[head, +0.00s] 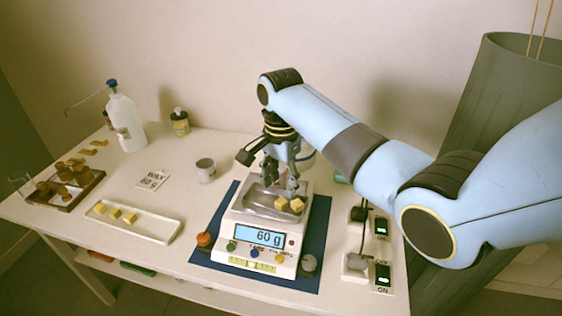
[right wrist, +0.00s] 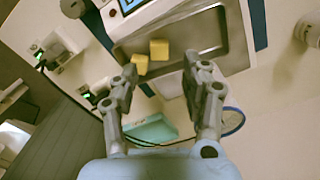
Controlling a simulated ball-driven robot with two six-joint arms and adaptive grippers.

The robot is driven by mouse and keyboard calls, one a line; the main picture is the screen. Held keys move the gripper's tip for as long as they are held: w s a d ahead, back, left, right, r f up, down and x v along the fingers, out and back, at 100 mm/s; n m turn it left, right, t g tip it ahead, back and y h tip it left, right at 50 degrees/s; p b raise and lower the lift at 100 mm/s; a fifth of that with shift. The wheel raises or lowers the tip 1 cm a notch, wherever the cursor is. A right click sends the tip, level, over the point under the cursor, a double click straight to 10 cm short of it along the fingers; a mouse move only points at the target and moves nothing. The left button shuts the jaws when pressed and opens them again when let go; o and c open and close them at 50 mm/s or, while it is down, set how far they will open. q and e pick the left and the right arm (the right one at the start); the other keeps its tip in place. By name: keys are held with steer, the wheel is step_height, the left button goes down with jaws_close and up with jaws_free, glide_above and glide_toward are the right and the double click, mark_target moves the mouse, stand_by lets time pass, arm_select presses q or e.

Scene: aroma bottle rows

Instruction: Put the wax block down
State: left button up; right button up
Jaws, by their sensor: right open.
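A kitchen scale (head: 262,236) stands on a blue mat (head: 222,268), and its display reads 60 g. Two yellow wax blocks sit at the right front of its metal pan (head: 252,202): one block (head: 281,203) and, beside it, another block (head: 296,205). In the right wrist view they show as one block (right wrist: 159,49) on the pan and one block (right wrist: 140,65) close to the left finger. My right gripper (head: 279,188) points down just behind the blocks, its fingers apart and nothing between them. My left gripper is not in view.
A white tray (head: 157,230) with several wax blocks lies left of the scale. A wooden rack (head: 62,204), a label card (head: 152,181), a grey cup (head: 206,169) and bottles stand farther left. Two switch boxes (head: 380,275) sit right of the mat.

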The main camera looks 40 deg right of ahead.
mark_target(281, 201)
step_height(281, 201, up, 6)
steer(key=shift+r, duration=0.25)
stand_by(0.5)
